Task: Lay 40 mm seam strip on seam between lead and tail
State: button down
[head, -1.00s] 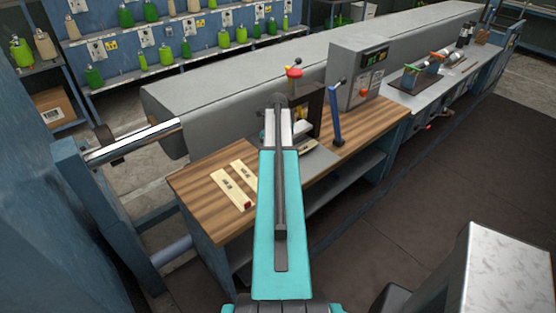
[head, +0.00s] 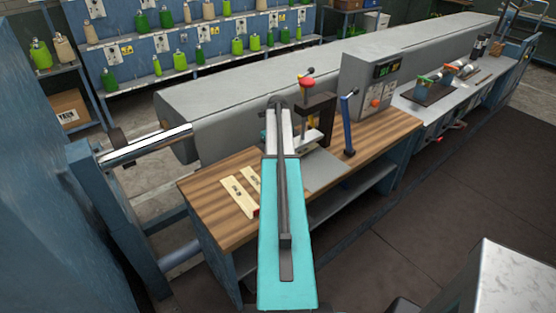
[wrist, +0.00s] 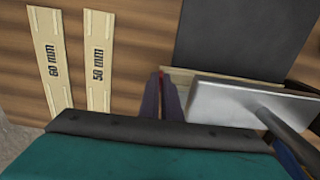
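Two flat pale strips lie side by side on the wooden bench top (head: 210,190): a 60 mm strip (wrist: 50,58) and a 50 mm strip (wrist: 97,62). In the wrist view a third pale strip (wrist: 180,76) runs right from my fingertips, partly hidden under a grey metal plate (wrist: 235,103). Its label is not visible. My gripper (wrist: 167,88) has its two dark fingers close together at this strip's left end, with red between them. I cannot tell whether they hold it. In the head view my arm hides the gripper. The seam, lead and tail cannot be made out.
A dark clamp frame with a red knob (head: 307,83) stands just beyond my arm, and a blue lever (head: 348,125) is to its right. A grey control box (head: 375,82) stands farther right. A long grey roll (head: 240,95) runs behind the bench. A dark flat sheet (wrist: 240,40) lies behind the plate.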

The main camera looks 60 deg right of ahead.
jog(key=shift+s+f, duration=0.1)
jog(key=shift+f, duration=0.7)
jog(key=c, duration=1.9)
grip_release()
jog(key=shift+r+b, duration=0.1)
jog(key=shift+b, duration=0.2)
notch_tip(320, 180, up, 14)
jog(key=b, duration=0.4)
jog(key=shift+s, duration=0.1)
